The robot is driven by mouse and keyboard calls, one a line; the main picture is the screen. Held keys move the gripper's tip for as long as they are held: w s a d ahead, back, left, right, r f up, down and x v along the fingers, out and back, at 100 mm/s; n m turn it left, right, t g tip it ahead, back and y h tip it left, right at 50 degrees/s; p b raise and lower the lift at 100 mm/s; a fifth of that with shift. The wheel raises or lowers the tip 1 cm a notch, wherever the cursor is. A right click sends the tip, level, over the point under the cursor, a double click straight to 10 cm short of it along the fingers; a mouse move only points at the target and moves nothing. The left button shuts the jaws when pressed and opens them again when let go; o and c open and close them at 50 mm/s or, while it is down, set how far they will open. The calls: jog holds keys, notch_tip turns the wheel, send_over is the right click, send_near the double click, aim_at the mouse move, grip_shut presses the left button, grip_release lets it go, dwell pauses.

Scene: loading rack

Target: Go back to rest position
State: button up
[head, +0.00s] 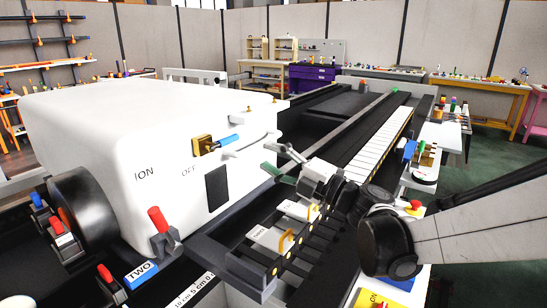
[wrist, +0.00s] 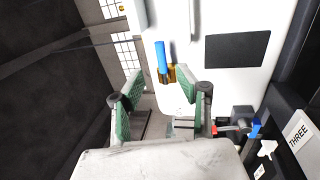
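My gripper (head: 272,160) is in the middle of the head view, beside the right side of the big white machine (head: 110,120). My arm reaches in from the right edge. In the wrist view my gripper (wrist: 160,82) has its two green-padded fingers spread wide, with nothing held between them. Beyond the fingers, the white machine wall shows a blue handle (wrist: 161,55) on a brass mount and a black panel (wrist: 238,50). The blue handle also shows in the head view (head: 228,139), apart from the fingers.
A red-handled lever (head: 158,219) stands at the machine's front. A dark rack with a white slatted strip (head: 382,145) runs beneath and behind my arm. A purple cabinet (head: 313,85) and a yellow table (head: 490,88) stand at the back. Green floor shows at right.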

jog(key=s+d+f+n+g+h, duration=0.1)
jog(key=s+d+f+n+h, duration=0.4)
jog(key=n, duration=0.6)
jog(key=s+d+f+n+g+h, duration=0.25)
jog(key=s+n, duration=0.45)
jog(key=n, duration=0.4)
jog(key=s+d+f+n+h, duration=0.3)
jog(key=s+d+n+h, duration=0.2)
jog(key=d+n, duration=0.3)
jog(key=s+d+f+n+h, duration=0.4)
jog(key=d+n, duration=0.5)
jog(key=n, duration=0.3)
jog(key=s+h, duration=0.1)
jog(key=s, duration=0.1)
jog(key=shift+s, duration=0.4)
jog(key=shift+f+t, duration=0.1)
jog(key=shift+t, duration=0.15)
